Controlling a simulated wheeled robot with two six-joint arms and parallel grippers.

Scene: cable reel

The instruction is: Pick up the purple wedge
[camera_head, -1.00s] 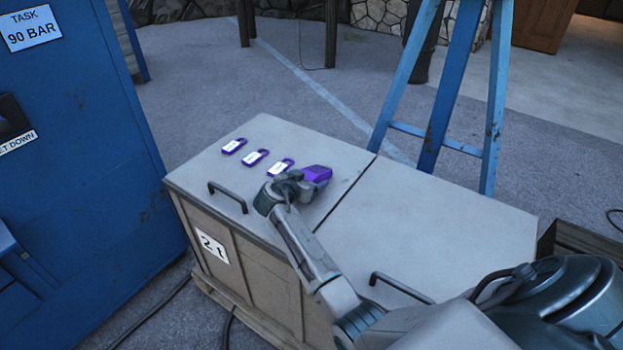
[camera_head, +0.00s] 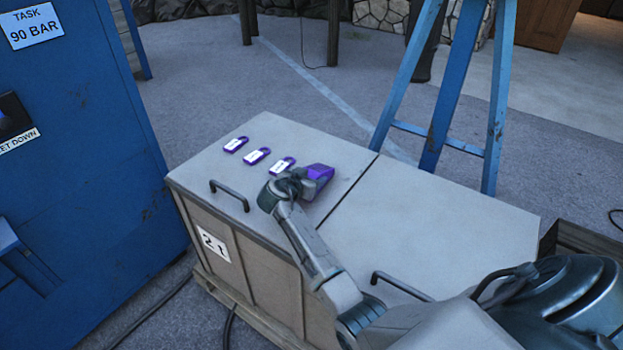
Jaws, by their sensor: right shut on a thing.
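The purple wedge (camera_head: 320,173) is at the crate top, at the far side of my right gripper (camera_head: 303,181). My right gripper is shut on the wedge. The fingers and the near part of the wedge are largely hidden behind the wrist. I cannot tell whether the wedge touches the lid or hangs just above it. My left gripper is not in view.
Several purple-framed white tags (camera_head: 257,156) lie in a row left of the gripper. The crate (camera_head: 420,215) has black handles (camera_head: 229,196). A blue cabinet (camera_head: 80,150) stands left, a blue trestle (camera_head: 445,100) behind. The right lid is largely clear.

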